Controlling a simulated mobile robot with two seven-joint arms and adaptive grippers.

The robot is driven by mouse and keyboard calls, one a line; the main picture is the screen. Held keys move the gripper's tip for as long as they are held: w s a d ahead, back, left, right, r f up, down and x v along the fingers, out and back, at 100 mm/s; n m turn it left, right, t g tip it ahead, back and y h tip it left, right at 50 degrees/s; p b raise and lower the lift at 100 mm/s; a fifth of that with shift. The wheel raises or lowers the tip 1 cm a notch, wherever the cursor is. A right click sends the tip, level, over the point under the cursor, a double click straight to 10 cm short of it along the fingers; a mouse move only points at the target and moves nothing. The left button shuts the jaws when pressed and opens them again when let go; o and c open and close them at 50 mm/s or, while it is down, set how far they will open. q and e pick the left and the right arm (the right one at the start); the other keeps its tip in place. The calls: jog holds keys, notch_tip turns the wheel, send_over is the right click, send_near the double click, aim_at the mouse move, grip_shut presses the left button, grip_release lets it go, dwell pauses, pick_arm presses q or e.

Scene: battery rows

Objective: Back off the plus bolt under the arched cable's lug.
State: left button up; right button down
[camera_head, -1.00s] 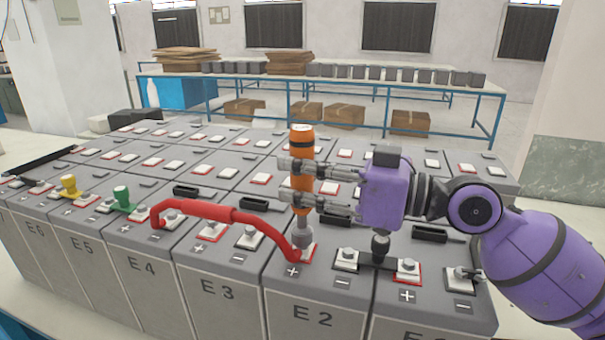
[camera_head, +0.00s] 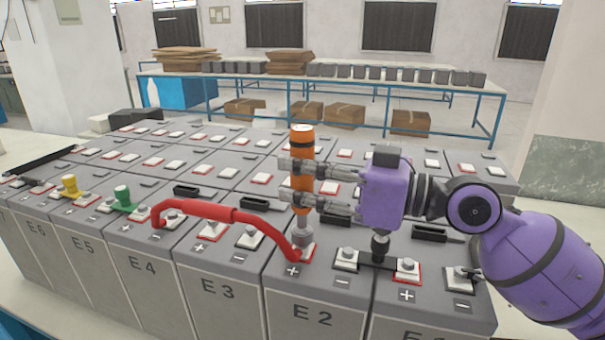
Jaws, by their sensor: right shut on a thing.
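The red arched cable (camera_head: 225,212) spans from a terminal on the E4 battery to the plus terminal (camera_head: 308,251) of the E2 battery. My right gripper (camera_head: 297,180) is shut on the orange driver tool (camera_head: 301,155). The tool is upright, and its grey socket end (camera_head: 303,236) stands over the plus terminal at the cable's right-hand lug. The socket hides the bolt there, so I cannot tell whether the bolt has turned. My left gripper is not in view.
Rows of grey batteries with square terminals fill the foreground. A dark link bar (camera_head: 378,263) joins terminals just right of the tool. Yellow (camera_head: 69,186) and green (camera_head: 123,198) pieces stand on terminals at left. A blue-framed table (camera_head: 330,84) stands behind.

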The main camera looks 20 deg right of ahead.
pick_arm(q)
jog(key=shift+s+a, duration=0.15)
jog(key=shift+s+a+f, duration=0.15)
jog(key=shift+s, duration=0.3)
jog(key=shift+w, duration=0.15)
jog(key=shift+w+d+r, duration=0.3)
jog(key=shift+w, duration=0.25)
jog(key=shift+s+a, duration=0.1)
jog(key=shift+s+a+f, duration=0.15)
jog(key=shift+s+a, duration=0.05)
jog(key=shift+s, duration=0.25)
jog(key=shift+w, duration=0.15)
